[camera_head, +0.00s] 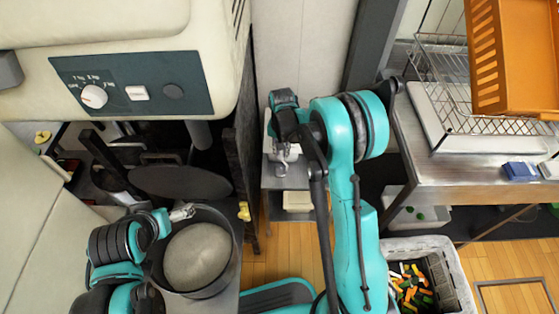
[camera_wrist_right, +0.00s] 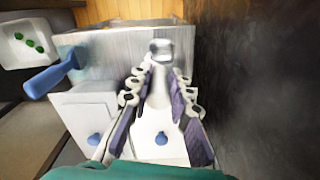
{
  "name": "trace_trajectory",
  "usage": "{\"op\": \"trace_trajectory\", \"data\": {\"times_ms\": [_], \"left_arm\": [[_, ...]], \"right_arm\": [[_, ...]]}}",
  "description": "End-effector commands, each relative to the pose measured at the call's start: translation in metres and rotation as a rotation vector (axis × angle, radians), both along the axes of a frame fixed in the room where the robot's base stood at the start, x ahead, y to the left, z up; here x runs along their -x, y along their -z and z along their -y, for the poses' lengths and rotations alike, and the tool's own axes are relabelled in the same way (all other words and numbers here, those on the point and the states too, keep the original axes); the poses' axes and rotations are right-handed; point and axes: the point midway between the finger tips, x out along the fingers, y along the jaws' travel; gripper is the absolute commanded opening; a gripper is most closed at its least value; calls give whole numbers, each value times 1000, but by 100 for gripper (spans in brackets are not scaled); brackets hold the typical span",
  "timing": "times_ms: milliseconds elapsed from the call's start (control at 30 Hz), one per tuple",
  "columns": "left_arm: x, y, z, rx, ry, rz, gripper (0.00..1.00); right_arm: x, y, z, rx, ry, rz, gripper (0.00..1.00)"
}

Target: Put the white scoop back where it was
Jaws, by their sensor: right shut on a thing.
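The white scoop (camera_wrist_right: 160,88) is between the fingers of my right gripper (camera_wrist_right: 158,98) in the right wrist view. The gripper is shut on it, and its narrow end points away from the wrist. In the head view my right gripper (camera_head: 284,160) hangs over a small grey shelf stand (camera_head: 287,182) at the centre, and the scoop is hard to make out there. My left gripper (camera_head: 182,212) is at the rim of a dark pot (camera_head: 236,250) holding white rice (camera_head: 198,256). Its finger opening is too small to tell.
In the right wrist view, a blue handle (camera_wrist_right: 50,76) sticks out beside a metal container (camera_wrist_right: 110,55). A dark wall (camera_wrist_right: 255,80) stands close at right. In the head view, a crate of vegetable pieces (camera_head: 458,282) is at lower right, below a metal table (camera_head: 470,172).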

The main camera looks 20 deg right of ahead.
Motion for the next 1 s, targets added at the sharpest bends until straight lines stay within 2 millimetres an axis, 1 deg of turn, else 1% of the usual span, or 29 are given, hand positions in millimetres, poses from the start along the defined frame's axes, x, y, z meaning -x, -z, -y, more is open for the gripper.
{"op": "trace_trajectory", "data": {"times_ms": [33, 133, 267, 400, 500, 733, 867, 900, 933, 967, 1000], "left_arm": [[0, 4, 0, 0, 0, 0, 100], [0, 5, 0, 0, 0, 0, 100], [0, 9, 0, 0, 0, 0, 100], [0, 21, 0, 0, 0, 0, 100], [0, 25, 0, 0, 0, 0, 100], [0, 23, 0, 0, 0, 0, 100], [0, 27, 0, 0, 0, 0, 100], [0, 26, 0, 0, 0, 0, 100], [0, 26, 0, 0, 0, 0, 100], [0, 26, 0, 0, 0, 0, 100], [0, 25, 0, 0, 0, 0, 100]], "right_arm": [[-7, 5, -1, 0, -1, 0, 0], [-13, 8, -2, 0, -1, 0, 0], [-15, 17, -3, 0, -1, 0, 0], [-15, 40, -3, 0, -2, 0, 0], [-15, 50, -2, 0, -2, 0, 0], [-15, 48, -2, 0, -2, 0, 0], [-14, 52, -2, 0, -2, 0, 0], [-15, 52, -2, 0, -2, 0, 27], [-14, 51, -2, 0, -2, 0, 35], [-14, 51, -2, 0, -2, 0, 40], [-14, 51, -2, 0, -2, 0, 40]]}}
